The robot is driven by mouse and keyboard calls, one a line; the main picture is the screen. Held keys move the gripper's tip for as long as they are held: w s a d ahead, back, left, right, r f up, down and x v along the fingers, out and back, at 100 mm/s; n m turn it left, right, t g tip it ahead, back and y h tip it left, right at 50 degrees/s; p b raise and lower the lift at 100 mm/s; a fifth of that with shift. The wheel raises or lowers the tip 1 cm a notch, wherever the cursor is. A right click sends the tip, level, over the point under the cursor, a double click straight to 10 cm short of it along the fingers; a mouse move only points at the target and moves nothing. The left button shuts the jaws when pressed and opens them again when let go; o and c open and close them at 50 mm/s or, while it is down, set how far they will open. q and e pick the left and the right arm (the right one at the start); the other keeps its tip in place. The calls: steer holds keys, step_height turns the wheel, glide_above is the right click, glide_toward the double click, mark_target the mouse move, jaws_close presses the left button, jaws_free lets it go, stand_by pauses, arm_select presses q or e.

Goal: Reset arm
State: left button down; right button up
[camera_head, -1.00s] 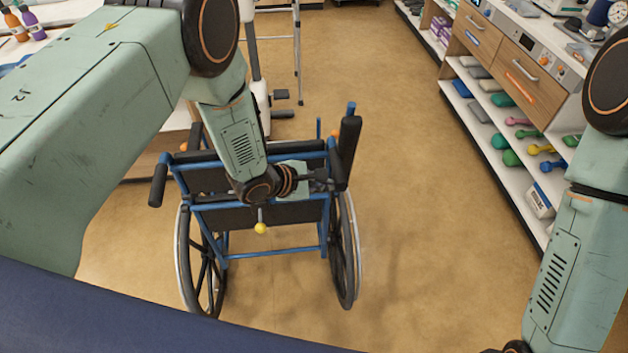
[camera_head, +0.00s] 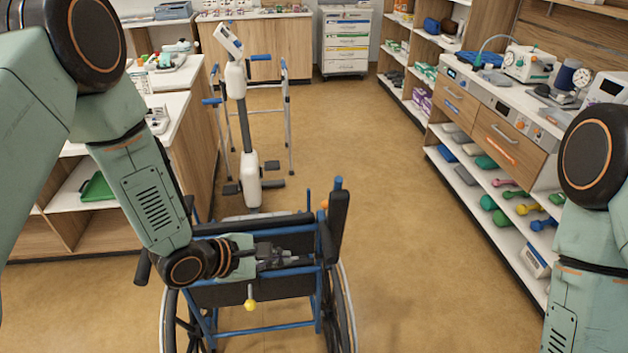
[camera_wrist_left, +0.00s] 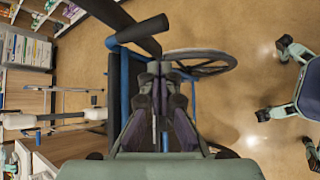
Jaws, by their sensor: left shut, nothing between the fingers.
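My left arm comes in from the left, and its left gripper (camera_head: 312,257) is at the back of a blue-framed wheelchair (camera_head: 278,331), pointing right. The fingers are shut and empty, and they overlap the wheelchair's dark push handle area in the picture. I cannot tell whether they touch it. In the left wrist view the gripper (camera_wrist_left: 160,72) shows with its fingertips together, in front of the blue frame (camera_wrist_left: 124,85) and near a wheel (camera_wrist_left: 205,63). My right arm shows at the right edge, but its gripper is out of frame.
An exercise machine (camera_head: 248,135) and a walker (camera_head: 290,125) stand beyond the wheelchair. A shelf unit (camera_head: 490,215) with dumbbells lines the right. A counter (camera_head: 185,110) stands at the left. The floor (camera_head: 390,215) between wheelchair and shelves is clear.

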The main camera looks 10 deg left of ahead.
arm_select(q)
steer(key=s+a+f+m+g+y+b, duration=0.3)
steer(key=s+f+m+b, duration=0.6)
steer(key=s+f, duration=0.6)
steer(key=s+a+f+m+g+y+b, duration=0.3)
steer(key=s+f+m+b, duration=0.6)
steer(key=s+f, duration=0.6)
steer(key=shift+s+a+f+m+g+y+b, duration=0.15)
steer(key=shift+a+f+m+g+y+b, duration=0.25)
steer(key=shift+a+g+b, duration=0.55)
steer(key=shift+a+f, duration=0.1)
steer(key=shift+f, duration=0.05)
